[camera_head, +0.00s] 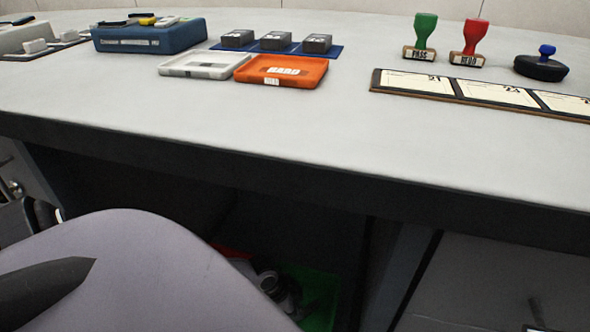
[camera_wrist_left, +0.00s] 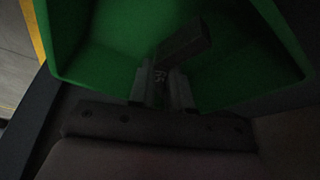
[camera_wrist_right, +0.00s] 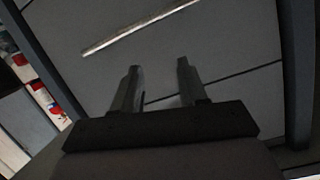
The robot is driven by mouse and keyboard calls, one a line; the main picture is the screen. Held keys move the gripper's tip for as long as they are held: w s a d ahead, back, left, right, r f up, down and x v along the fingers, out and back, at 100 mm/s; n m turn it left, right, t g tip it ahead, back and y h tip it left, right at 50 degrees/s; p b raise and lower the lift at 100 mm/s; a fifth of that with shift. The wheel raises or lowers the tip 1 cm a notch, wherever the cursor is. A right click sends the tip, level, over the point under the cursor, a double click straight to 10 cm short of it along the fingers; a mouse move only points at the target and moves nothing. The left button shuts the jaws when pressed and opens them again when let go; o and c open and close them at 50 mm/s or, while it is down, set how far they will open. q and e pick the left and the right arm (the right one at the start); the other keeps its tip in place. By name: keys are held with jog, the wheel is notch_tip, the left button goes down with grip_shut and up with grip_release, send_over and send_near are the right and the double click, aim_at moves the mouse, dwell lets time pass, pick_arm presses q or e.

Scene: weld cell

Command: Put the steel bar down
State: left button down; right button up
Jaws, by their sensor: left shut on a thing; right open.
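My left gripper (camera_head: 280,290) shows in the head view below the desk edge, partly hidden by my own body and dark. In the left wrist view my left gripper (camera_wrist_left: 161,90) is shut on the steel bar (camera_wrist_left: 184,42), a dark block with a small pale marking near the fingers. The bar is held tilted over the inside of a green bin (camera_wrist_left: 95,65). Whether it touches the bin is too dark to tell. The green bin (camera_head: 322,298) also shows under the desk in the head view. My right gripper (camera_wrist_right: 158,80) is open and empty in the right wrist view.
A grey panel with a long metal handle (camera_wrist_right: 140,28) faces my right gripper. The desk's dark front edge (camera_head: 300,182) runs above my left gripper. On the desk stand an orange tray (camera_head: 282,72), a blue case (camera_head: 148,37), stamps (camera_head: 424,35) and a card strip (camera_head: 495,92). The desk front is clear.

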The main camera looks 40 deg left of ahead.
pick_arm(q)
notch_tip(320, 180, down, 4)
jog(key=shift+w+b, duration=0.1)
jog(key=shift+b, duration=1.1)
jog(key=shift+f, duration=0.2)
pick_arm(e)
jog(key=shift+s+d+r+n+t, duration=0.1)
jog(key=shift+s+d+n+t, duration=0.15)
jog(key=shift+d+n+t, duration=0.45)
jog(key=shift+d, duration=0.1)
pick_arm(q)
jog(key=shift+f+b, duration=0.6)
jog(key=c, duration=1.1)
grip_release()
jog(key=shift+o, duration=0.2)
pick_arm(e)
jog(key=shift+s+d+r+h, duration=0.1)
jog(key=shift+d+r+h, duration=0.15)
jog(key=shift+h, duration=0.05)
